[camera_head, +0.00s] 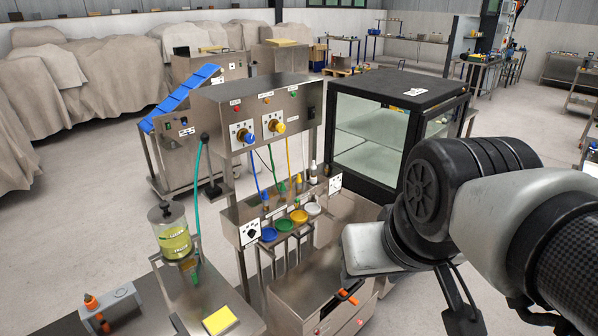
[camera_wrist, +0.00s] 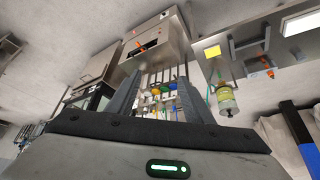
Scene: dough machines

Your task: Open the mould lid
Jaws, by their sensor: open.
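No part is plainly marked as the mould lid. One candidate is the low steel box (camera_head: 318,290) at the bottom centre, with an orange-ended handle (camera_head: 348,292) on its front. The steel box (camera_wrist: 150,42) and its orange-ended handle (camera_wrist: 148,46) also show at the top of the wrist view. Another candidate is a grey block with orange knobs (camera_head: 112,304) on the lower left bench. My gripper (camera_wrist: 160,76) is open and empty, its two dark fingers apart, and touches nothing that I can see. In the head view my arm hides part of the area at right.
A steel panel machine (camera_head: 262,110) with coloured cups and hoses stands behind the box. A glass-sided cabinet (camera_head: 375,135) stands behind my arm. A clear jar (camera_head: 172,235) and a yellow pad (camera_head: 220,320) are at lower left. Open floor (camera_head: 410,305) shows right of the box.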

